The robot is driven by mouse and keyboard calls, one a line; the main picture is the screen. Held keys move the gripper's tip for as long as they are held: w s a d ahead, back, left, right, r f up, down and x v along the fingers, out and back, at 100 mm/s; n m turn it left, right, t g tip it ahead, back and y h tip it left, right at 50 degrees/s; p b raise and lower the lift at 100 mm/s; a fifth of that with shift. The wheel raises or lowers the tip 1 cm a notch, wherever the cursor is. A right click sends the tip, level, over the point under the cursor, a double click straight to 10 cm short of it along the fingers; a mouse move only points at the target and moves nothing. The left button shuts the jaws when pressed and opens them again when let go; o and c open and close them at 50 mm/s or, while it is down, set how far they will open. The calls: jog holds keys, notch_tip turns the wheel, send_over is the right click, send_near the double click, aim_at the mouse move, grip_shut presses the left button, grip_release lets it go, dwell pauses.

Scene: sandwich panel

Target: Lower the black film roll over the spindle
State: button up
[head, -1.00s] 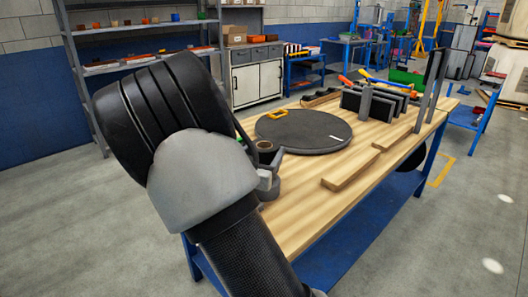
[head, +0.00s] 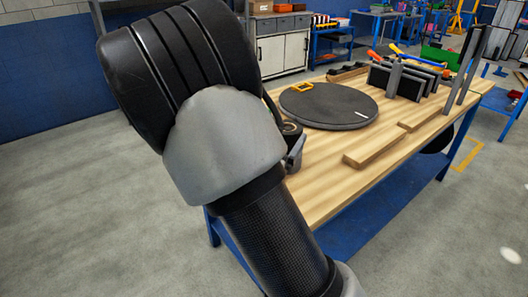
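The black film roll (head: 291,128) shows as a dark ring with a tan core, just right of my arm's wrist at the near left end of the wooden table. My arm hides most of it. A grey part of my gripper (head: 296,151) shows beside and below the roll's top. The fingertips are hidden, so I cannot tell whether they close on the roll. I cannot make out the spindle; it may be behind my arm or under the roll. Whether the roll is raised or seated cannot be told.
Wooden strips (head: 376,150) lie along the table's right edge. A rack of dark panels (head: 399,82) and grey uprights (head: 468,66) stand at the far end.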

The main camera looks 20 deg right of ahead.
jog(key=p+v, duration=0.1)
jog(key=v, duration=0.9)
jog(key=shift+s+a, duration=0.25)
